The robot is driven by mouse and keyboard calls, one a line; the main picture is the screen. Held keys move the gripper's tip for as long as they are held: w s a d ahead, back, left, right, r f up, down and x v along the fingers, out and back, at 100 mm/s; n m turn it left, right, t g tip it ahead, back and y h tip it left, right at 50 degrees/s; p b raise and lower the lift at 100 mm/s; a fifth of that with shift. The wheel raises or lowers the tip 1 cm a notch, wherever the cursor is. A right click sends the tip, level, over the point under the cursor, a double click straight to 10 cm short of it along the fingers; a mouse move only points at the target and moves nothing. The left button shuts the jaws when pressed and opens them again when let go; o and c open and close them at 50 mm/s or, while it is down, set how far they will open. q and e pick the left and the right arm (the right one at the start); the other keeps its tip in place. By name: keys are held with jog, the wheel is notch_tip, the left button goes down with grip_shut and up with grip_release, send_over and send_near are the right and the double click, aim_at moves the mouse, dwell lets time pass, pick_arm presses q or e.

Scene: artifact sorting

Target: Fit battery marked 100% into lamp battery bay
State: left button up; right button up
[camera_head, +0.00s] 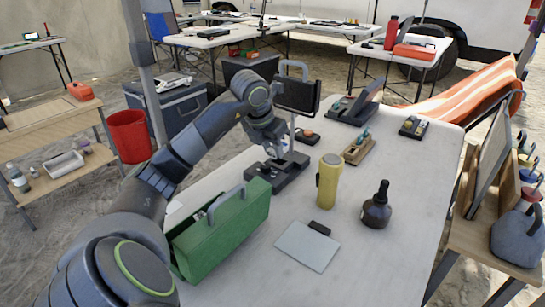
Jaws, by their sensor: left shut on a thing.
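The lamp's dark base (289,174) sits on the white table near its left side, with a thin post and a black rectangular head (298,95) above it. My left gripper (272,151) reaches down to the lamp base from above. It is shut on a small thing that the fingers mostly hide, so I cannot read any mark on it. I cannot tell whether that thing touches the base or sits in its bay. No battery marked 100% can be read in this view. My right gripper is not in view.
A green toolbox (222,236) stands close in front of the lamp base. A yellow flashlight (328,181), a dark bottle (377,208) and a grey tablet (307,247) are to the right and nearer. Small devices (358,148) lie behind. The table's right front is clear.

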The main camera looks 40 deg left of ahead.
aim_at(271, 153)
pick_arm(q)
notch_tip(271, 153, down, 3)
jog(key=shift+r, duration=0.1)
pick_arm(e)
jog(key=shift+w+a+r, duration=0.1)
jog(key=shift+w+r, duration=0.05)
pick_arm(q)
jog(key=shift+f+b, duration=0.3)
jog(key=shift+b, duration=0.05)
jog(key=o, duration=1.1)
jog(key=shift+c, duration=0.2)
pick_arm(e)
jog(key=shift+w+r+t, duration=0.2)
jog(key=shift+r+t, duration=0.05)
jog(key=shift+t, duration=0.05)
pick_arm(q)
jog(key=shift+r+p, duration=0.15)
jog(key=shift+p, duration=0.15)
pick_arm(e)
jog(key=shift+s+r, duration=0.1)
pick_arm(q)
jog(key=p+v, duration=0.1)
jog(key=v, duration=1.6)
jog(key=shift+r, duration=0.2)
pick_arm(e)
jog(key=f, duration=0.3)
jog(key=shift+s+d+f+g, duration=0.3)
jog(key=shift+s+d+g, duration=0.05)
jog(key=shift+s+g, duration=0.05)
